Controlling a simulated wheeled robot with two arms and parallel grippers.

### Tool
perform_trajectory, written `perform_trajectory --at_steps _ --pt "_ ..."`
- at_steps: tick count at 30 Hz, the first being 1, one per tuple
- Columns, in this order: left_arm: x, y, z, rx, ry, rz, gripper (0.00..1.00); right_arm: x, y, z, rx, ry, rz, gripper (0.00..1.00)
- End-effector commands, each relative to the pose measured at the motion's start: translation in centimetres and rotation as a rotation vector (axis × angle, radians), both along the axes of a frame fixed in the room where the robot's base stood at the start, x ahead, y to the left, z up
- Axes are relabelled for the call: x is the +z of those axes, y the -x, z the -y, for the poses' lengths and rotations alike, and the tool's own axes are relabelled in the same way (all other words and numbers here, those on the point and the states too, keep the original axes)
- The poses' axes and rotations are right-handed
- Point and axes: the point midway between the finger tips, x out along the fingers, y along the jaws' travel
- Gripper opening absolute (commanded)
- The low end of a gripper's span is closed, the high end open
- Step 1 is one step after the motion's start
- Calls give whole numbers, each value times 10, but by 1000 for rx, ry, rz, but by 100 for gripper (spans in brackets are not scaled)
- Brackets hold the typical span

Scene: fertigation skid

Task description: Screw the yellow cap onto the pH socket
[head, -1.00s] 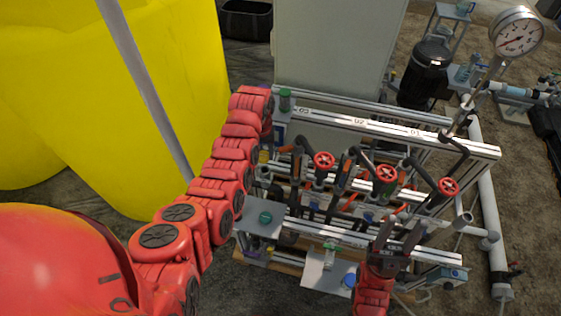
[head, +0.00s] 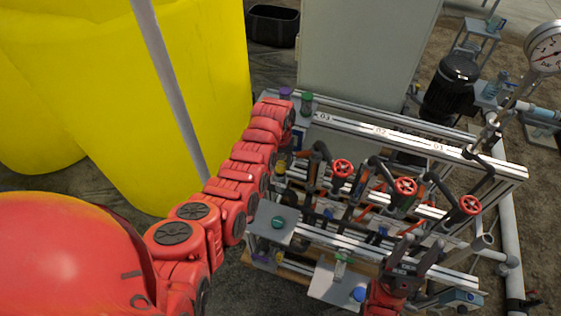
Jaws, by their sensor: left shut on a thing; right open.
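My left arm reaches in from the left, its red wrist over the left end of the skid. Its gripper (head: 283,157) is mostly hidden behind the wrist and is shut on a small yellow piece, which looks like the yellow cap (head: 281,166). Most of the cap is hidden. I cannot make out the pH socket or tell whether the cap touches it. My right gripper (head: 418,246) is open and empty at the front right of the skid, its two dark fingers spread apart.
A purple cap (head: 286,92) and a green cap (head: 307,98) stand at the skid's back left corner. A teal cap (head: 278,222) is on the front left plate. Red handwheels (head: 405,186) stand along the rails. A yellow tank (head: 120,90) is at left, a gauge (head: 545,48) at right.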

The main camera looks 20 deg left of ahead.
Motion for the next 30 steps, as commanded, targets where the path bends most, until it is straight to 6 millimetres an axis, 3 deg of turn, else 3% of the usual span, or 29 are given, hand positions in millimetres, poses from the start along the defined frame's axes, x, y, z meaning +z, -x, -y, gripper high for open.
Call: perform_trajectory --at_steps 30 --pt "-13 0 1 0 0 2 1 -10 0 0 0 0 0 50"
